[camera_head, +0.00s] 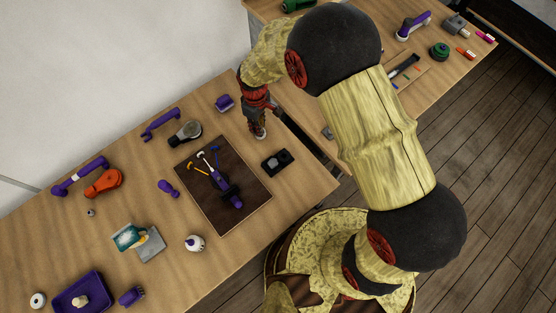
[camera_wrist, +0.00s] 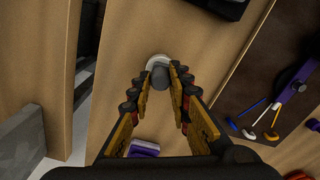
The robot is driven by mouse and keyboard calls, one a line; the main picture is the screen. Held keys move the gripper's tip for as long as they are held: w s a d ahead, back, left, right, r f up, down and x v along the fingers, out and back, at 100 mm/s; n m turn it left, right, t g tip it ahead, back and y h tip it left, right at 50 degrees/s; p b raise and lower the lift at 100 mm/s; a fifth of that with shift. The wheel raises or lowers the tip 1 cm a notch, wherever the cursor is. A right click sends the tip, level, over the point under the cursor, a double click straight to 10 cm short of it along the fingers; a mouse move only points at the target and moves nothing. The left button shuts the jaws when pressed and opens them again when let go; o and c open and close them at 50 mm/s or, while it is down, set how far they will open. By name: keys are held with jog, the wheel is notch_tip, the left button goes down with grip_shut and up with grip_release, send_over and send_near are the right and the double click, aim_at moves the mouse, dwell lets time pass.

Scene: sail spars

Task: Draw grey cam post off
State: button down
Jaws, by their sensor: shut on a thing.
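My gripper (camera_head: 258,134) is low over the back right part of the near table. In the wrist view my gripper (camera_wrist: 160,88) is shut on a small grey post (camera_wrist: 160,76), which I take to be the grey cam post. A white round piece (camera_wrist: 157,60) shows right beside the post's end; I cannot tell whether the two are joined. In the head view the fingers mostly hide the post. The post's lower end and any gap to the table are unclear.
A dark mat (camera_head: 237,160) holds a purple tool (camera_head: 228,192) and thin blue, white and yellow spars. A black block (camera_head: 277,162) stands right of the mat, near the table edge. A purple block (camera_head: 224,103) is left of my gripper. Bare wood surrounds the gripper.

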jog(key=shift+r, duration=0.3)
jog(key=shift+r+p, duration=1.7)
jog(key=shift+r, duration=0.95)
